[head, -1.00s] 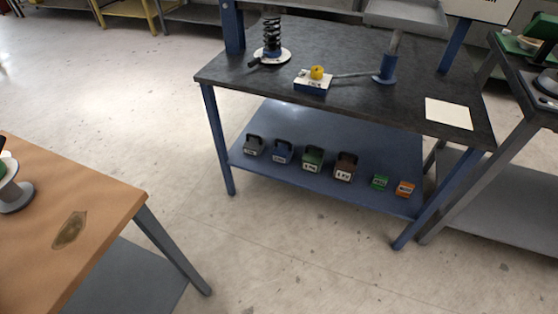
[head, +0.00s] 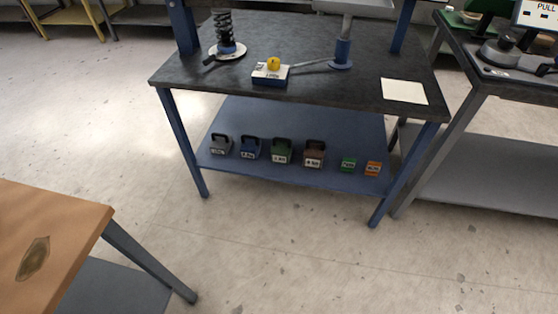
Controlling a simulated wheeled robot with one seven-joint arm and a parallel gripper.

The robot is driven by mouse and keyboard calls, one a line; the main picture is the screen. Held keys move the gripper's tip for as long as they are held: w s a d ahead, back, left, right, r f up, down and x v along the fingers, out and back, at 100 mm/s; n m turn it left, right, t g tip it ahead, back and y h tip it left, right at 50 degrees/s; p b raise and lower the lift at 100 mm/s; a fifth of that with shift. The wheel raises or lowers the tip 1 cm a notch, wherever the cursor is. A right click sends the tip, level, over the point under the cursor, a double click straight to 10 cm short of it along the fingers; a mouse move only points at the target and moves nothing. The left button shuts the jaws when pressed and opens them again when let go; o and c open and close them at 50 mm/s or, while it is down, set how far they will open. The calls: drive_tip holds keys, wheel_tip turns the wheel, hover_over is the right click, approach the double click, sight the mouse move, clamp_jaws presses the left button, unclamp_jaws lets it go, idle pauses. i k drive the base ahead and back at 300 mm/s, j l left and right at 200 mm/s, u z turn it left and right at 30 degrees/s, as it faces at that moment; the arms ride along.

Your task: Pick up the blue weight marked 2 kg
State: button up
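The blue weight (head: 250,149) sits on the lower blue shelf (head: 345,125) of the dark-topped bench. It has a dark handle on top and a white label on its front; the label is too small to read surely. It stands second from the left in a row, between a grey weight (head: 221,145) and a green weight (head: 282,151). My gripper is not in view.
A brown weight (head: 314,154) and small green (head: 348,164) and orange (head: 373,168) blocks continue the row. The black benchtop (head: 300,32) overhangs the shelf. A wooden table (head: 60,225) stands at the lower left. Floor (head: 300,250) before the bench is clear.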

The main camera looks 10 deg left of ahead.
sight(250, 148)
drive_tip(key=i+u, duration=0.1)
drive_tip(key=u, duration=0.35)
drive_tip(key=i+l+u, duration=0.15)
drive_tip(key=i+u, duration=0.15)
drive_tip(key=i+l+u, duration=0.4)
drive_tip(key=i+l, duration=0.35)
drive_tip(key=i, duration=0.15)
drive_tip(key=i+l, duration=0.45)
drive_tip(key=i, duration=0.15)
drive_tip(key=u, duration=0.05)
